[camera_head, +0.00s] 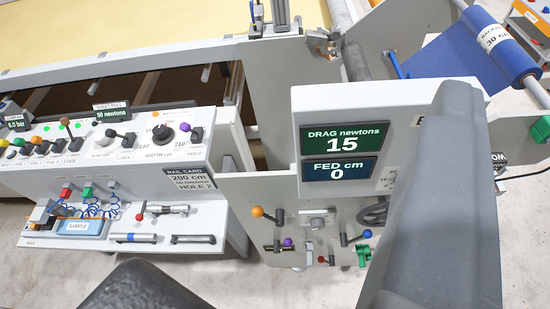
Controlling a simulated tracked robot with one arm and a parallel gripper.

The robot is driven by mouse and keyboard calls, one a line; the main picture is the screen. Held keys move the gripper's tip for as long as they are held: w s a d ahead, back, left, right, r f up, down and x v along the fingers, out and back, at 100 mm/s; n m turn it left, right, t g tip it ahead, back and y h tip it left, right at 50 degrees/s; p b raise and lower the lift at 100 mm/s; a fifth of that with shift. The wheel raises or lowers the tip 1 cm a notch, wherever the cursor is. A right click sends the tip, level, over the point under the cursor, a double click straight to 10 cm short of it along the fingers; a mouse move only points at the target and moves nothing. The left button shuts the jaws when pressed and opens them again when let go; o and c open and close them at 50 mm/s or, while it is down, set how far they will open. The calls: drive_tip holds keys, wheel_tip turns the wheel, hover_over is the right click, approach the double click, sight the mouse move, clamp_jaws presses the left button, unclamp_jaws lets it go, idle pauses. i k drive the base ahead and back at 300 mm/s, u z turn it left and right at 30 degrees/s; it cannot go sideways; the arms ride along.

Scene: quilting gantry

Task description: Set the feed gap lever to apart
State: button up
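No label in view reads "feed gap", so I cannot tell which lever is the feed gap lever. The grey side panel (234,192) below the display carries several small levers. One has an orange knob (257,211), one a purple knob (288,242), one a blue ball (367,233) and one a red ball (321,259). The orange-knobbed lever slants, with its knob up and left. The fingertips of my gripper do not show. A large grey part, probably my arm, covers the right side. A dark rounded part, probably also mine, fills the bottom left.
The display (390,110) reads drag 15 newtons and fed 0 cm. A control console (215,125) with several coloured knobs stands left, above a tool shelf (210,250). A blue roll (500,45) is at the upper right. Pale floor (260,290) shows below the side panel.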

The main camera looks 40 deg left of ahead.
sight(367, 234)
drive_tip(key=u, duration=0.7)
drive_tip(key=k, duration=1.4)
drive_tip(key=z, duration=0.25)
drive_tip(key=i, duration=1)
